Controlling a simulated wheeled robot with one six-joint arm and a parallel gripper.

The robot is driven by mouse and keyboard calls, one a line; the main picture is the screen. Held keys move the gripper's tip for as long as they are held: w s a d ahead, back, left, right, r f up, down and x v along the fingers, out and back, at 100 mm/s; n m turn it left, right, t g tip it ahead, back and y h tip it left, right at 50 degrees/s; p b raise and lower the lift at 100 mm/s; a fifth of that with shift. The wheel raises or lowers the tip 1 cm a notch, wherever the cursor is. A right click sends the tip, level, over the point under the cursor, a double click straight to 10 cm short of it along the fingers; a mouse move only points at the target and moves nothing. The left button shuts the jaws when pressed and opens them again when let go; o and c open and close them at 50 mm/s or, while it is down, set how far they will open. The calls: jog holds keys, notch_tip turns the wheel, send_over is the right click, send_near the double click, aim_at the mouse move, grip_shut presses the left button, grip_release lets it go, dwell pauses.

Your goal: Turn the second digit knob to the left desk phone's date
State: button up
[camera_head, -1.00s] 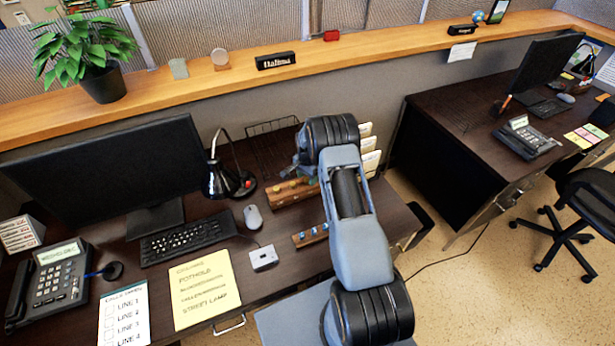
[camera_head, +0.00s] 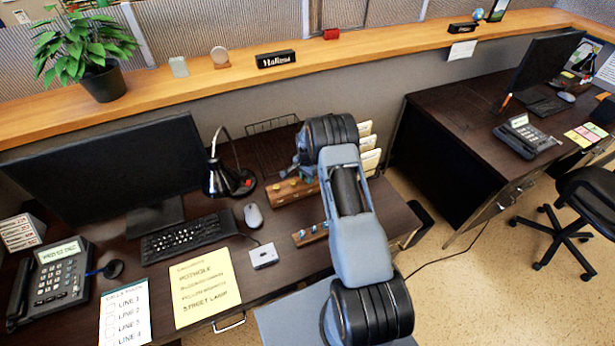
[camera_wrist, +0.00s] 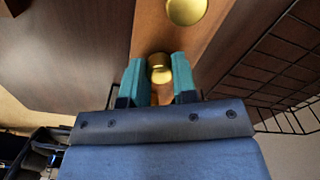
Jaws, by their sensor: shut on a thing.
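The wooden knob block (camera_head: 296,191) with brass knobs lies on the left desk, partly hidden by my arm. In the wrist view, a brass knob (camera_wrist: 160,75) sits between the teal fingertips of my gripper (camera_wrist: 158,68), which is shut on it. Another brass knob (camera_wrist: 186,10) shows beyond it at the top edge. I cannot tell the knob's setting or its place in the row. The left desk phone (camera_head: 62,280) stands at the desk's left end. Its lit display (camera_head: 60,251) bears text too small to read surely.
A second wooden strip with blue knobs (camera_head: 311,234) lies in front of the block. A wire tray (camera_head: 262,155), black lamp (camera_head: 217,181), mouse (camera_head: 253,215) and small white box (camera_head: 264,256) stand close by. Another phone (camera_head: 527,137) is on the right desk.

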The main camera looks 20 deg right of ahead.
jog(key=shift+f+b, duration=0.1)
jog(key=shift+b, duration=0.3)
jog(key=shift+f+n+b, duration=0.15)
jog(key=shift+n+b, duration=0.95)
jog(key=shift+b, duration=0.15)
jog(key=n+b, duration=0.3)
jog(key=shift+n, duration=0.3)
jog(key=n+b, duration=0.3)
jog(key=n, duration=0.1)
jog(key=shift+r+n+b, duration=0.15)
jog(key=shift+n+b, duration=0.4)
jog(key=shift+n, duration=0.5)
jog(key=shift+r+n+b, duration=0.15)
jog(key=shift+n+b, duration=0.35)
jog(key=shift+n, duration=0.55)
jog(key=o, duration=0.9)
